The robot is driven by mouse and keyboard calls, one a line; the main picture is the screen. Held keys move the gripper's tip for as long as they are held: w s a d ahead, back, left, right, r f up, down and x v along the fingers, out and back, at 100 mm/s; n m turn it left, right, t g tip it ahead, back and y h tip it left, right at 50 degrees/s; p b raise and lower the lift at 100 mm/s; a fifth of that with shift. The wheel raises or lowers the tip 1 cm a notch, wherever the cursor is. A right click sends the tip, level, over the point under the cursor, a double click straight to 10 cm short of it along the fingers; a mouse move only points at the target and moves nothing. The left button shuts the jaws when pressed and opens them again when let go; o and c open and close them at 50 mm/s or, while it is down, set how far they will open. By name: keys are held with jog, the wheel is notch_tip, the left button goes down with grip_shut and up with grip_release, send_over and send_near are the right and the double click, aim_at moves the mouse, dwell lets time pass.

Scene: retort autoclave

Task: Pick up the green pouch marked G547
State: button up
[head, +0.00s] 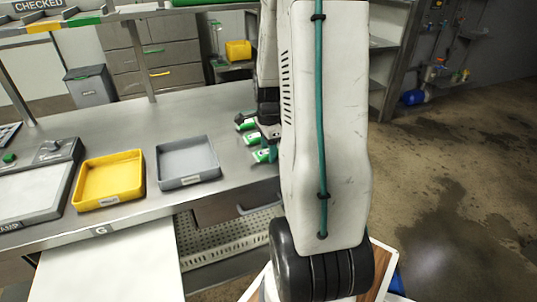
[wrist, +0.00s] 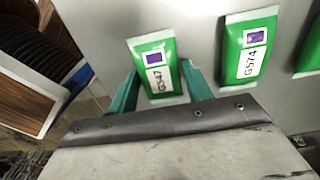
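The green pouch marked G547 (wrist: 152,66) lies on the steel bench in the wrist view, with a white label and a purple square. My gripper (wrist: 163,72) is open, with one teal finger on each side of this pouch's lower part. A small gap shows beside the pouch, so I see no grip on it. A similar green pouch marked G574 (wrist: 248,48) lies just to the right. In the head view several green pouches (head: 262,155) show beside my arm, which hides part of them; I cannot tell which is G547 there.
A third green pouch (wrist: 310,48) is cut off at the wrist view's right edge. On the bench (head: 225,110) stand a grey tray (head: 188,180) and a yellow tray (head: 110,198), both empty. A scale-like device (head: 35,190) stands at the left. Open floor lies to the right.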

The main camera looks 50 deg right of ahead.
jog(key=shift+c, duration=0.6)
jog(key=shift+r, duration=0.1)
